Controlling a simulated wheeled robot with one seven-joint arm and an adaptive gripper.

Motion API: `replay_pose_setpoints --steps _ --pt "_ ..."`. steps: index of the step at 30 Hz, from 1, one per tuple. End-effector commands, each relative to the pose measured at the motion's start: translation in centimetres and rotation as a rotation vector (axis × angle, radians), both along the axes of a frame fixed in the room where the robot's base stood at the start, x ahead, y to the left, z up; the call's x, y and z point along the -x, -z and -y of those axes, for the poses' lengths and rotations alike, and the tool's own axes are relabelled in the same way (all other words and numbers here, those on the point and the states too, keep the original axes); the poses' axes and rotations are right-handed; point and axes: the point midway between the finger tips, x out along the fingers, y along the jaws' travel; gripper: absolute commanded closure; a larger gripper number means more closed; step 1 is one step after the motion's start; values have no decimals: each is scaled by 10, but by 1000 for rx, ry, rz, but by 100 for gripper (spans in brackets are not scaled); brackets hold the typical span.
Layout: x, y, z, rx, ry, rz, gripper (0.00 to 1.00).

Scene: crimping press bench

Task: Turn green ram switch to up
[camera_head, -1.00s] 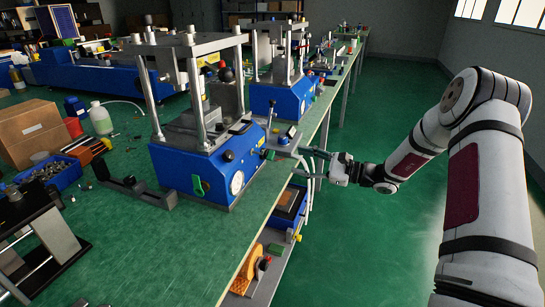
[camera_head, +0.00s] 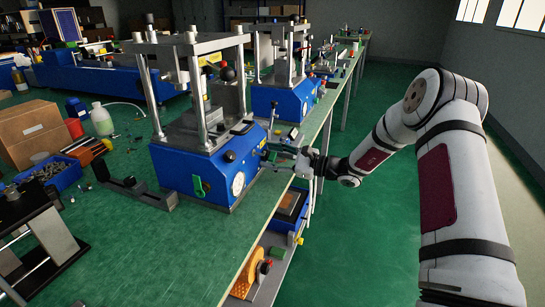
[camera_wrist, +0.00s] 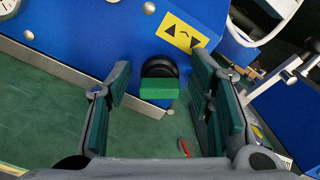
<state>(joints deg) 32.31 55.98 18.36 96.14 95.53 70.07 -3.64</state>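The green ram switch (camera_wrist: 158,88) shows in the wrist view as a green block on a round black base, on the blue side of the press. Its green block lies level across the picture. A yellow label (camera_wrist: 181,34) with black arrows is just above it. My gripper (camera_wrist: 160,105) is open, with one finger on each side of the switch and visible gaps to both. In the head view my gripper (camera_head: 276,160) is at the right side of the near blue press (camera_head: 185,175). It partly hides that side, and I cannot make out the switch clearly there.
The press front carries a green lever (camera_head: 199,187) and a round white gauge (camera_head: 238,184). A second blue press (camera_head: 285,100) stands behind. A lower shelf holding a tray (camera_head: 290,208) is below my gripper. The green floor to the right is free.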

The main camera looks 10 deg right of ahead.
Motion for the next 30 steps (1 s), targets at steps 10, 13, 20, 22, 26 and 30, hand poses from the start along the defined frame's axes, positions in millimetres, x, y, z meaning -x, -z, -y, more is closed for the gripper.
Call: replay_pose_setpoints --steps 10,13,20,22,26,30 --pt "0 0 0 1 0 1 99" --pt "0 0 0 5 0 7 99" --pt "0 1 0 49 0 67 99" --pt "0 1 0 73 -1 102 99" --pt "1 2 -1 132 0 184 99" --pt "1 4 0 208 1 287 99"
